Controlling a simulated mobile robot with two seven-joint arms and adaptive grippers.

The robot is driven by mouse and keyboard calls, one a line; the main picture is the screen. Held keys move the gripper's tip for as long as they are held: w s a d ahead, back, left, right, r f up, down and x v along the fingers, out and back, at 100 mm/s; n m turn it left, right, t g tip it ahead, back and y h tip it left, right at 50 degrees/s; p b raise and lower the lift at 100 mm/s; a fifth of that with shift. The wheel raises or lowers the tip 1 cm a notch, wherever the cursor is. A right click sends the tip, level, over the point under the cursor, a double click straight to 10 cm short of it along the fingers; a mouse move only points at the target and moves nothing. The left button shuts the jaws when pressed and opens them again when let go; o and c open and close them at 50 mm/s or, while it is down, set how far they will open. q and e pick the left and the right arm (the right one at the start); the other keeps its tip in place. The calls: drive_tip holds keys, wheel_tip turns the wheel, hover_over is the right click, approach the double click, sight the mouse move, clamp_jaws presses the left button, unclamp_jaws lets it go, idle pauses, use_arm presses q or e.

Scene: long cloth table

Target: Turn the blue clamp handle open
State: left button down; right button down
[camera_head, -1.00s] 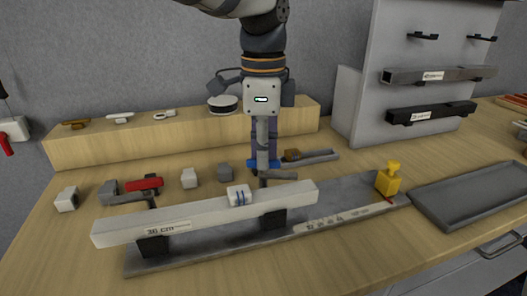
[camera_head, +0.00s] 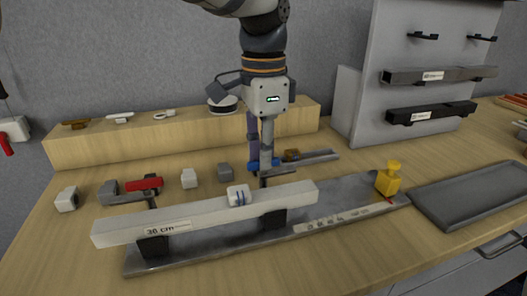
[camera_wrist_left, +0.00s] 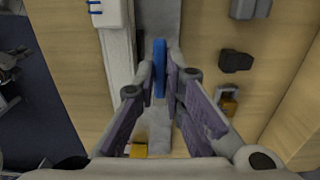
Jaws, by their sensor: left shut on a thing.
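The blue clamp handle (camera_head: 254,165) is behind the long pale beam (camera_head: 205,214), which lies on the grey fixture base (camera_head: 345,200) and is marked 36 cm. My left gripper (camera_head: 264,160) points down from above and is shut on the blue handle, hiding part of it. In the left wrist view the blue handle (camera_wrist_left: 159,68) stands upright in the picture between the fingertips. A red clamp handle (camera_head: 145,184) sits behind the beam's left part. A white block with blue stripes (camera_head: 239,196) rests on the beam. My right gripper is not in view.
A yellow stop (camera_head: 389,180) stands on the base's right end. Several small grey and white blocks, including a white one (camera_head: 189,179), lie behind the beam. A wooden ledge (camera_head: 180,135) runs along the back. A dark tray (camera_head: 475,193) lies right.

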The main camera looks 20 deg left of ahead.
use_arm(q)
drive_tip(key=c, duration=1.7)
unclamp_jaws()
wheel_tip(320, 180, up, 12)
drive_tip(key=shift+r, duration=0.1)
